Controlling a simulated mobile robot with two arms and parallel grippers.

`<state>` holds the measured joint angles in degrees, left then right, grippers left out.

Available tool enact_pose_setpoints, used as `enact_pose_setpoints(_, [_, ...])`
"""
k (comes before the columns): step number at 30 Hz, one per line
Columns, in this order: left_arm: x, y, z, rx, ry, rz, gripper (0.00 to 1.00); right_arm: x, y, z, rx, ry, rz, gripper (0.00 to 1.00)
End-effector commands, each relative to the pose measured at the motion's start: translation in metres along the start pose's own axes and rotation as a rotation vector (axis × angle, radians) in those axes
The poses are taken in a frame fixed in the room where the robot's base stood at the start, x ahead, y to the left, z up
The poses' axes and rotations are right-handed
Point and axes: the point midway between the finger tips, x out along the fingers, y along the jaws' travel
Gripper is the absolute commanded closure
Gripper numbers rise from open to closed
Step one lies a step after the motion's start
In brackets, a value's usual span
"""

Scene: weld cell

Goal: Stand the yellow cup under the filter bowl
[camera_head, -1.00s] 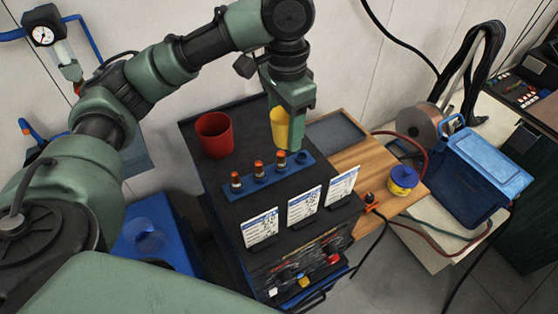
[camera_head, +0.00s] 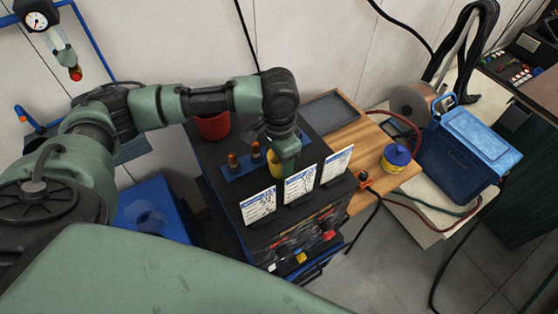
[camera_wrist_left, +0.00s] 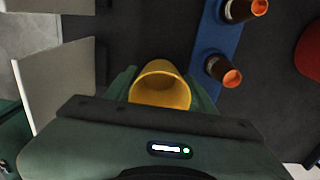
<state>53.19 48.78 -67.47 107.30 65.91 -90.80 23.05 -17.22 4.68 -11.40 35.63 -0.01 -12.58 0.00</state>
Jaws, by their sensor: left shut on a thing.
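The yellow cup (camera_head: 273,162) is in my left gripper (camera_head: 284,164), above the dark cabinet top beside the blue rack. In the left wrist view the cup (camera_wrist_left: 160,88) sits between the two green fingers, its open mouth facing the camera. My left gripper (camera_wrist_left: 162,92) is shut on it. Whether the cup touches the cabinet top, I cannot tell. The filter bowl (camera_head: 65,58), clear with a red bottom end, hangs beside a round gauge on the wall at the upper left, well away from the cup. My right gripper is not in view.
The blue rack (camera_head: 233,172) holds orange-tipped parts. A red cup (camera_head: 213,126) stands behind it, partly hidden by my arm. White cards (camera_head: 300,184) line the cabinet's front edge. A blue-grey ledge (camera_head: 132,149) below the filter bowl is partly hidden by my arm. A blue box (camera_head: 466,148) stands right.

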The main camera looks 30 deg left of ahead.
Motion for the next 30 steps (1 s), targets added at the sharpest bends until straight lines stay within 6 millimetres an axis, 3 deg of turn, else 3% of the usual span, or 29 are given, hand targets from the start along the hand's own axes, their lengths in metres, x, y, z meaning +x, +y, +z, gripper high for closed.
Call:
enact_pose_setpoints(11, [0.004,0.0,0.0,0.0,0.0,-0.001,0.85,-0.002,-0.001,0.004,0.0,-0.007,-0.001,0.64])
enact_pose_setpoints(12, [0.004,0.0,0.0,-0.001,0.001,-0.001,0.4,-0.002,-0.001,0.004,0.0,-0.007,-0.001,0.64])
enact_pose_setpoints(14, [0.004,0.0,-0.001,-0.001,0.001,-0.001,0.24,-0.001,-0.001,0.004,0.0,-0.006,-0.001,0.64])
enact_pose_setpoints(25, [0.002,0.0,-0.001,0.0,0.002,-0.001,0.24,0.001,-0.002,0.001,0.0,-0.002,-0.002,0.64])
enact_pose_setpoints(30, [-0.019,-0.001,-0.002,-0.001,0.005,-0.002,0.24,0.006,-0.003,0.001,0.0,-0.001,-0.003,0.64])
